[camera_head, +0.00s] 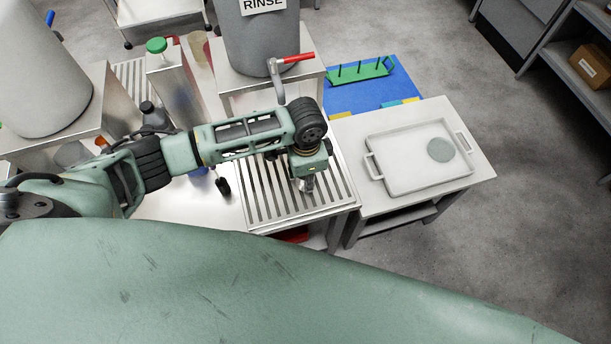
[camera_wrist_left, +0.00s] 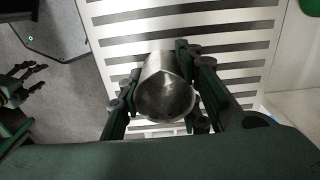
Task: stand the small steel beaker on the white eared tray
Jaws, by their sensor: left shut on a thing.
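My left gripper (camera_head: 306,181) is shut on the small steel beaker (camera_head: 309,186), above the slatted steel drainboard. In the left wrist view the beaker (camera_wrist_left: 165,97) sits between the two fingers of the left gripper (camera_wrist_left: 166,86), slats behind it. Its base contact with the slats cannot be told. The white eared tray (camera_head: 404,165) lies on a white-topped stand to the right, apart from the gripper. A round grey-green disc (camera_head: 441,150) shows on its right part. My right gripper (camera_wrist_left: 24,83) shows at the left wrist view's left edge, fingers spread and empty.
The slatted drainboard (camera_head: 262,203) ends just left of the tray stand (camera_head: 465,176). A grey RINSE tank (camera_head: 250,45) with a red-handled tap (camera_head: 290,60) stands behind. A green rack (camera_head: 358,74) sits on a blue mat (camera_head: 372,95) beyond the tray.

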